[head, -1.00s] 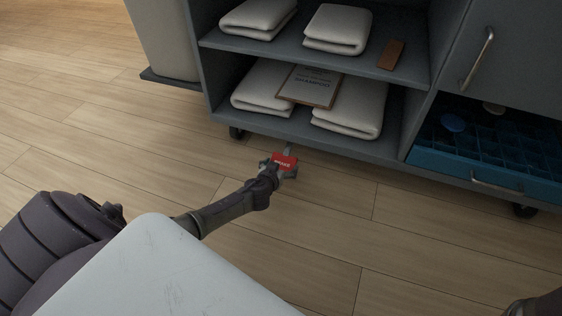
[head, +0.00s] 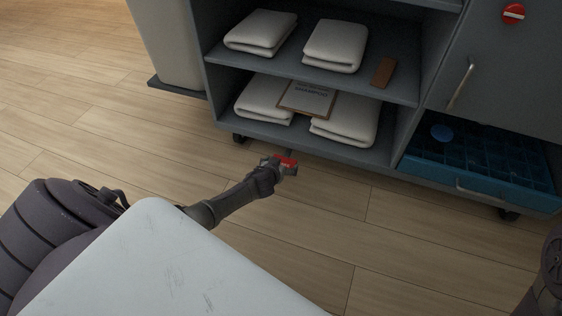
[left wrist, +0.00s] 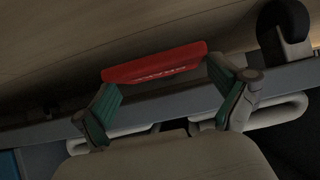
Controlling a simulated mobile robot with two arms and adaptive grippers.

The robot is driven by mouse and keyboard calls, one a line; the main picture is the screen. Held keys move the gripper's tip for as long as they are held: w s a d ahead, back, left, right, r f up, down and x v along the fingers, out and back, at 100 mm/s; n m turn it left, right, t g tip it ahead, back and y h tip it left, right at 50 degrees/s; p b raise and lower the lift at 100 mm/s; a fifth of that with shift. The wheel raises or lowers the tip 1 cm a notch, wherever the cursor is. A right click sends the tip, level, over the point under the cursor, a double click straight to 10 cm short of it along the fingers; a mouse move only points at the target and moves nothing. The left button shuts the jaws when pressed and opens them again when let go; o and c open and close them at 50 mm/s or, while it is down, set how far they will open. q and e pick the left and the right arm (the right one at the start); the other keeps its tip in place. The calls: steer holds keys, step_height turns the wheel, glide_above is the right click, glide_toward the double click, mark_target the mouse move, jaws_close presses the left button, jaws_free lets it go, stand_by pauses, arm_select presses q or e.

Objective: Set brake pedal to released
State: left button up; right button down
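The red brake pedal (head: 288,161) sits low at the front of the cart, under its bottom shelf. In the left wrist view the red pedal (left wrist: 155,64) shows pale lettering, too blurred to read. My left gripper (head: 281,170) is at the pedal in the head view and partly covers it. In the left wrist view my left gripper (left wrist: 163,78) is open, with its green-padded fingertips apart near the pedal's two ends. Whether they touch it I cannot tell. My right gripper is not seen; only part of the right arm shows at the lower right.
The grey cart (head: 212,88) holds folded towels (head: 335,45), a clipboard (head: 307,98) and a brown block (head: 383,72). A blue drawer (head: 510,190) is at the right. A caster (head: 240,138) stands left of the pedal. The wooden floor (head: 120,150) in front is clear.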

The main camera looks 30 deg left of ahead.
arm_select(q)
steer(key=shift+s, duration=0.1)
steer(key=shift+s+d+r, duration=0.1)
steer(key=shift+s+r, duration=0.15)
steer(key=shift+s, duration=0.2)
steer(key=v, duration=1)
steer(key=shift+s+r, duration=0.3)
steer(key=shift+d+r, duration=0.1)
steer(key=shift+d, duration=0.1)
